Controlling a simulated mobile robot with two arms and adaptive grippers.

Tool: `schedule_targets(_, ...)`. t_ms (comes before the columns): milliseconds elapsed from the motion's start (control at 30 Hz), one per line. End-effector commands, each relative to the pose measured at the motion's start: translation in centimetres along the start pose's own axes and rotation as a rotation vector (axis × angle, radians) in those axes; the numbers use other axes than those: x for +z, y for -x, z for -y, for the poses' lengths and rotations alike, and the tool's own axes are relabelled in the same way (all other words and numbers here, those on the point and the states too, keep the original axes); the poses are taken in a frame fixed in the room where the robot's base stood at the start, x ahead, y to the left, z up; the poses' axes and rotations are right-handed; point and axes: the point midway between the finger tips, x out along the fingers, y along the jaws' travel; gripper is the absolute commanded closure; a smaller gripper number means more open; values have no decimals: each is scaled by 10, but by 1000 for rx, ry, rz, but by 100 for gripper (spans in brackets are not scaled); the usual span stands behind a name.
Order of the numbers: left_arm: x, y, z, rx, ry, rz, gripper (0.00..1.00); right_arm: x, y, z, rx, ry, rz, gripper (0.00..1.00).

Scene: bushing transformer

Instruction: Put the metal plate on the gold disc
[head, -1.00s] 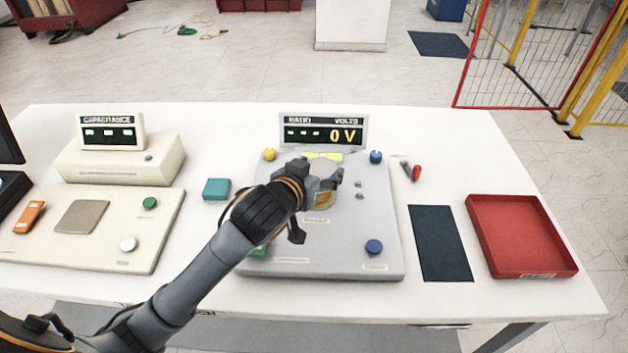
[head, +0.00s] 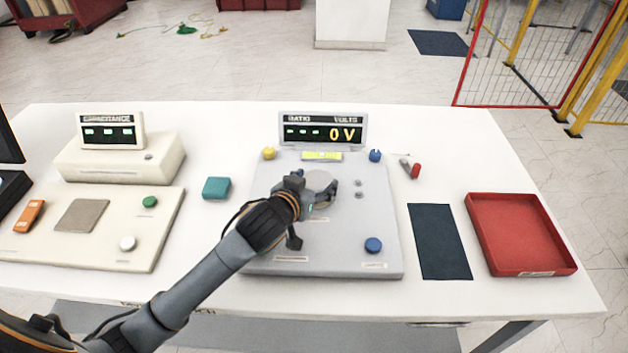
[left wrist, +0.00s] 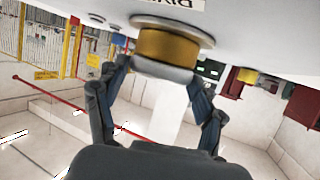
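The round silver metal plate (head: 321,179) is between the fingers of my left gripper (head: 316,184), over the grey panel (head: 365,215). In the left wrist view, the plate (left wrist: 163,71) lies flat against the face of the thick gold disc (left wrist: 165,45). The gold disc stands on a wider silver base (left wrist: 172,22) on the panel. The fingers of the left gripper (left wrist: 160,78) are at both edges of the plate and appear closed on it. In the head view the gold disc is hidden. My right gripper is not in view.
A display (head: 322,131) reads 0 V behind the panel. Blue (head: 373,245) and yellow (head: 269,153) knobs stand on the panel. A dark mat (head: 440,242) and an empty red tray (head: 518,235) lie to the right. A teal block (head: 216,188) is to the left.

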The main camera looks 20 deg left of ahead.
Motion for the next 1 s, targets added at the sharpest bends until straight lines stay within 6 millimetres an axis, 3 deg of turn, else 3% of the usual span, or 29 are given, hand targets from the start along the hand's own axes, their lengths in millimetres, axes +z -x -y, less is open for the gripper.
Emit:
schedule_targets(33, 0, 0, 0, 0, 0, 0, 17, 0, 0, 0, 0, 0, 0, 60)
schedule_targets(67, 0, 0, 0, 0, 0, 0, 11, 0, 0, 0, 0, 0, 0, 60)
schedule_targets(533, -2, 7, 0, 0, -1, 0, 10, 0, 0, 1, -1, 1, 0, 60)
schedule_targets(1000, -2, 99, 0, 1, 0, 0, 10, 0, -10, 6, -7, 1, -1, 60)
